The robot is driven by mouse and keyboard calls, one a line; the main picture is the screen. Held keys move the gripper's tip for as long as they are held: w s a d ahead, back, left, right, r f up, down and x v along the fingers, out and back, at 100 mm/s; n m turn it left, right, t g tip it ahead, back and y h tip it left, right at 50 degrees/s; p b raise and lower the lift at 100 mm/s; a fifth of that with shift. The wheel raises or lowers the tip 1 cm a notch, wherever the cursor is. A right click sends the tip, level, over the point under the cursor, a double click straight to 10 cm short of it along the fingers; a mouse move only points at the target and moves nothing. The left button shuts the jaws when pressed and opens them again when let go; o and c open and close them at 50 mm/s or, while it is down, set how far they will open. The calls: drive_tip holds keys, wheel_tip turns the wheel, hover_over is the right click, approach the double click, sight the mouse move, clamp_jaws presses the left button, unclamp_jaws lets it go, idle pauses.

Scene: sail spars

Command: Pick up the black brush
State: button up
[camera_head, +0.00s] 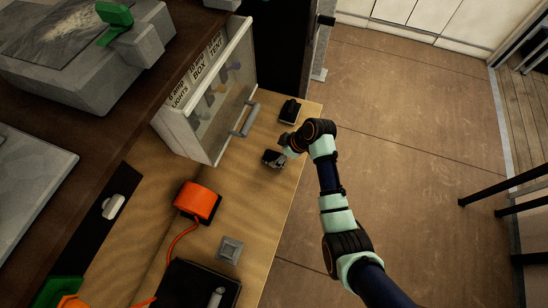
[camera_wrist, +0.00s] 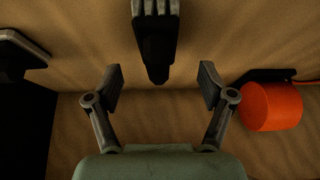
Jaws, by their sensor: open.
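A black object with a pale grey ribbed end, which looks like the black brush (camera_wrist: 156,58), is at the top middle of the wrist view. Its dark narrow end points down toward the space between my fingers. My gripper (camera_wrist: 161,82) is open, with one finger on either side of that space and nothing clasped. In the head view my gripper (camera_head: 281,152) is over the wooden surface near its right edge. The dark shape there is small, and I cannot clearly separate brush from fingers.
A black block (camera_head: 290,110) lies just beyond my gripper. An orange device (camera_head: 197,200) with a cord, a grey square plate (camera_head: 230,249) and a black tray (camera_head: 195,287) are nearer. A pale cabinet with a handle (camera_head: 247,120) stands left. Bare wood lies between.

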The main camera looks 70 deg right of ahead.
sight(271, 156)
drive_tip(key=x, duration=0.5)
drive_tip(key=shift+w+d, duration=0.1)
drive_tip(key=shift+d, duration=0.05)
drive_tip(key=c, duration=1.3)
drive_tip(key=shift+o, duration=0.2)
wheel_tip(271, 156, up, 10)
drive_tip(key=shift+r, duration=0.1)
